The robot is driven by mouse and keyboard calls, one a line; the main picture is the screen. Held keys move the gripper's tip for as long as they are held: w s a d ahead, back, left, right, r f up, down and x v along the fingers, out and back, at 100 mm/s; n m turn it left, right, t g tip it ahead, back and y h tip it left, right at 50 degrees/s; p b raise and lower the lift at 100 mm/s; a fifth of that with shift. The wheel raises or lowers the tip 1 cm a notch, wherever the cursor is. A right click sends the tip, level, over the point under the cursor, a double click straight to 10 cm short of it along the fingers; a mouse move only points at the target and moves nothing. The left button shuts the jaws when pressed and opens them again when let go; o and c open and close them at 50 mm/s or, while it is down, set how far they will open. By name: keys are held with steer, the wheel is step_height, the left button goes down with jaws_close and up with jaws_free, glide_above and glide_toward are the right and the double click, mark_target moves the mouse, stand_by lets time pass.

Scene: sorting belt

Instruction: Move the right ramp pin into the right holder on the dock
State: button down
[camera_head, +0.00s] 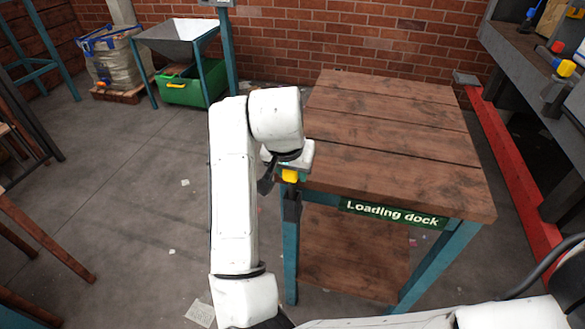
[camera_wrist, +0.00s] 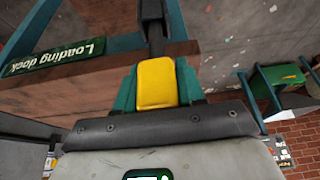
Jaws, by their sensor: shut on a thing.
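My gripper (camera_head: 289,176) is at the near left corner of the loading dock (camera_head: 400,140). It is shut on the yellow head of a pin (camera_head: 290,175). The wrist view shows the yellow head (camera_wrist: 157,83) between my gripper's teal fingers (camera_wrist: 157,85), with a dark part extending beyond it. In the head view a dark piece (camera_head: 291,207) lies directly below the yellow head, at the top of the dock's teal leg. I cannot tell whether this is the holder, part of the pin, or both, nor whether the pin is seated. My arm hides some of the corner.
The dock's wooden top is clear. A green sign (camera_head: 395,213) reading "Loading dock" is on its front edge. A red rail (camera_head: 510,170) runs along the right. A grey hopper (camera_head: 190,32) and green bin (camera_head: 190,86) stand at the back left. Open floor lies left.

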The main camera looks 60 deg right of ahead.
mark_target(293, 187)
steer(key=shift+f+b, duration=1.6)
steer(key=shift+f, duration=0.75)
steer(key=shift+s+f, duration=0.1)
steer(key=shift+f, duration=0.35)
steer(key=c, duration=0.8)
jaws_free()
steer(key=shift+s+f+b, duration=0.1)
steer(key=shift+f+b, duration=0.05)
steer(key=shift+b, duration=0.15)
steer(key=shift+o, duration=1)
steer(key=shift+a+r, duration=0.15)
steer(key=shift+r, duration=0.3)
steer(key=p+v, duration=0.1)
steer(key=v, duration=1)
steer(key=shift+r, duration=0.15)
